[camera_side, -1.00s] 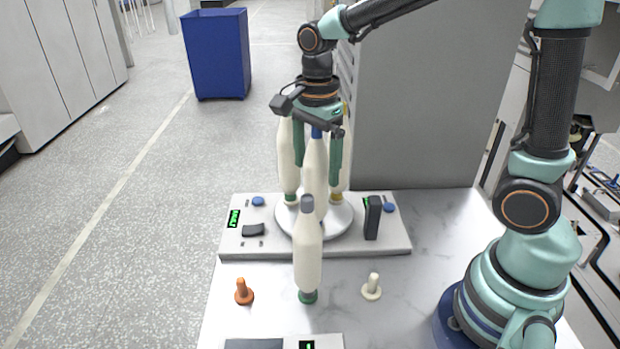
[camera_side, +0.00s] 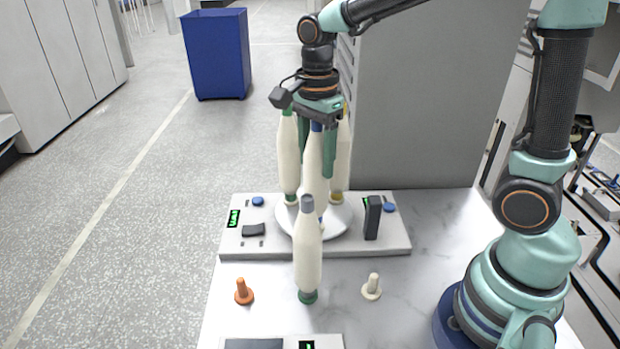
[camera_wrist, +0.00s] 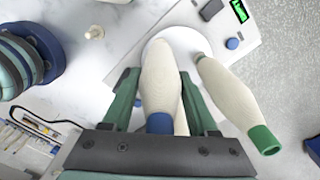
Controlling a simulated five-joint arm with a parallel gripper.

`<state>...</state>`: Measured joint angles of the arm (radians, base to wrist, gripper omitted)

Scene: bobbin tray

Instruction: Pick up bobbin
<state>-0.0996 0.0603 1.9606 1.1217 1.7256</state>
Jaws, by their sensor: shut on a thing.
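A cream bobbin with a blue top (camera_side: 316,165) stands upright at the front of the white round plate (camera_side: 345,222). My gripper (camera_side: 316,168) points down over it, with its fingers closed against the bobbin's sides. In the wrist view the same bobbin (camera_wrist: 160,78) lies between the two green fingers (camera_wrist: 160,90), its blue end towards the palm. A bobbin with a green top (camera_side: 288,160) stands just to the left on the plate. Another with a yellow base (camera_side: 340,165) stands behind to the right, partly hidden by my gripper.
A grey-topped bobbin (camera_side: 307,250) stands on the marble table in front of the plate's base panel (camera_side: 260,242). An orange peg (camera_side: 243,291) and a cream peg (camera_side: 372,287) stand on either side. A black upright block (camera_side: 373,217) is right of the plate.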

